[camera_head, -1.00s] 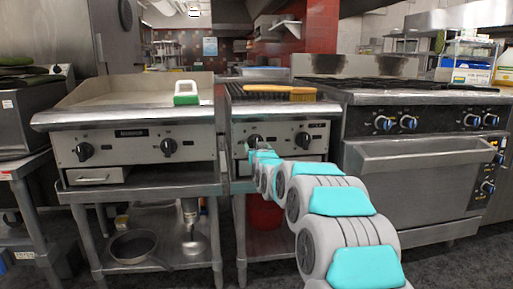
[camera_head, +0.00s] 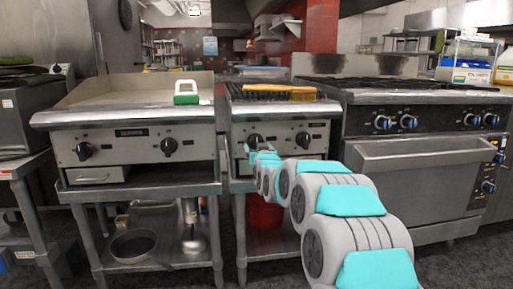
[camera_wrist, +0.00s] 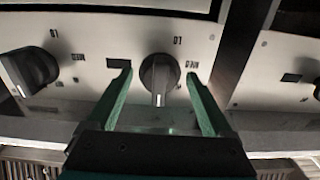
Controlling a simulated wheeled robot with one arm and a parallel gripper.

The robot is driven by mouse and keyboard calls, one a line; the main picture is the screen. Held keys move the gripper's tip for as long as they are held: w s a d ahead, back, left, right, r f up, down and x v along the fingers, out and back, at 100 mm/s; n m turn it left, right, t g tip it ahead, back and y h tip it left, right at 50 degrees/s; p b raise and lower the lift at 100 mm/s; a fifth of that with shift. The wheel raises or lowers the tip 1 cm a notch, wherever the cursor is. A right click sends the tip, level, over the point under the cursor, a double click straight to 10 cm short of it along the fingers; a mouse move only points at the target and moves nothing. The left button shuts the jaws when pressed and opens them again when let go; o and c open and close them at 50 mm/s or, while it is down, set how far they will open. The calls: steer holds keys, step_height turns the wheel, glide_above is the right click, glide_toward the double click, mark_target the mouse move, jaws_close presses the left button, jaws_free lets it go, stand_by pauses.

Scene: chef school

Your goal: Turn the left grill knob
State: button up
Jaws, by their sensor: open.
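The grill (camera_head: 278,112) is the middle counter unit, with two black knobs on its front panel. The left grill knob (camera_head: 254,140) shows just above my gripper (camera_head: 248,152) in the head view. The right grill knob (camera_head: 303,140) is farther right. The wrist view appears upside down. There the left grill knob (camera_wrist: 159,76) is between the fingertips of my gripper (camera_wrist: 156,74), which is open with one green finger on each side. I see gaps between the fingers and the knob. The right grill knob (camera_wrist: 32,68) shows at the picture's left.
A griddle (camera_head: 130,115) with its own two knobs stands left of the grill, close beside it. A range with an oven (camera_head: 420,155) stands at the right. A brush (camera_head: 285,94) lies on the grill. A red bucket (camera_head: 264,212) is on the shelf below.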

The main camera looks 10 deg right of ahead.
steer(key=s, duration=0.6)
steer(key=shift+f, duration=0.2)
steer(key=s+a+f+g+p, duration=0.15)
steer(key=s+f+g, duration=0.45)
steer(key=s, duration=0.9)
steer(key=s+f+g+p, duration=0.3)
steer(key=s+f+g, duration=0.2)
steer(key=s, duration=1)
steer(key=s+f+g+p, duration=0.1)
steer(key=s+g, duration=0.3)
steer(key=s, duration=1.1)
steer(key=s+d+f+g+p, duration=0.1)
steer(key=s+g, duration=0.3)
steer(key=s, duration=1.1)
steer(key=shift+s+d+f+g+p, duration=0.3)
steer(key=shift+s+f+g, duration=0.1)
steer(key=shift+f, duration=0.1)
